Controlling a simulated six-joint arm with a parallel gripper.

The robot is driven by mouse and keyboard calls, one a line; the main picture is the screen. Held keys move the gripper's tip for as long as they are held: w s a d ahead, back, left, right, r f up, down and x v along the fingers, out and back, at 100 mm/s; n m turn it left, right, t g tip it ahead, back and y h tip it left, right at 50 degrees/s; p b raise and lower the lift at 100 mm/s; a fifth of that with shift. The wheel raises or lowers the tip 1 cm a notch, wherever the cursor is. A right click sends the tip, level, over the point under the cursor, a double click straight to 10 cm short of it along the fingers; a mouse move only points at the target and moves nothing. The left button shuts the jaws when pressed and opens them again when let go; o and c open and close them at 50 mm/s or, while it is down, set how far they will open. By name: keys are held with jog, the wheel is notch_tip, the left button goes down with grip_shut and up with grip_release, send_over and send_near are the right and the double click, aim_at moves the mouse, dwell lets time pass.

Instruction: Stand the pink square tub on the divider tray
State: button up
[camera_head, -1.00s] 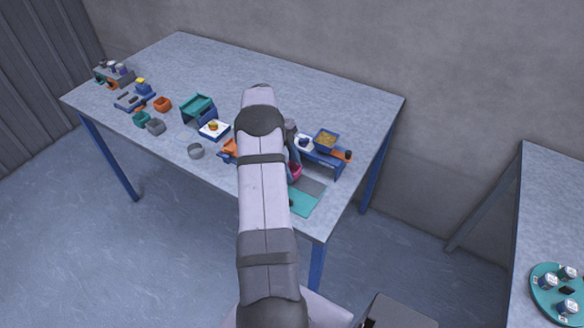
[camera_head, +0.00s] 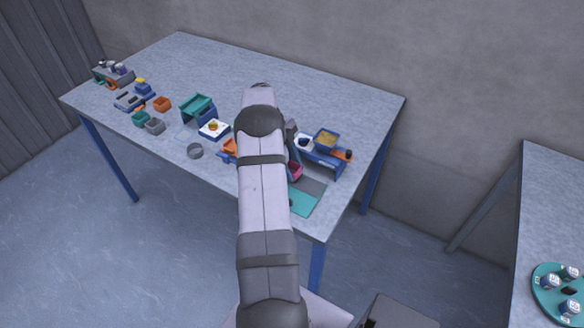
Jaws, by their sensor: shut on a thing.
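The pink square tub (camera_head: 295,170) shows as a small pink patch just right of my arm, near the front right of the table; my arm hides much of it. My gripper (camera_head: 291,150) is mostly hidden behind my arm, with a dark part showing above the tub. It is shut on the tub. A flat grey and teal piece (camera_head: 303,201) lies just in front of the tub. I cannot tell surely which piece is the divider tray; a low blue-grey tray (camera_head: 128,103) with dark slots lies at the far left.
A blue stand (camera_head: 322,159) with a blue tub of yellowish powder (camera_head: 326,140) is close right of my gripper. A white scale (camera_head: 214,130), a grey ring (camera_head: 195,151) and a teal stand (camera_head: 196,106) are left of my arm. The back of the table is clear.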

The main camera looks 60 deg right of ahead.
jog(key=shift+f+b, duration=0.4)
jog(key=shift+f, duration=0.15)
jog(key=o, duration=1.5)
jog(key=shift+o, duration=0.2)
jog(key=shift+r, duration=0.1)
jog(key=shift+d+r, duration=0.1)
jog(key=shift+r, duration=0.1)
jog(key=shift+r, duration=0.2)
jog(key=shift+d+r+p, duration=0.1)
jog(key=shift+r+p, duration=1.05)
jog(key=shift+r, duration=0.65)
jog(key=shift+r+p, duration=0.7)
jog(key=shift+r, duration=0.65)
jog(key=shift+f, duration=0.1)
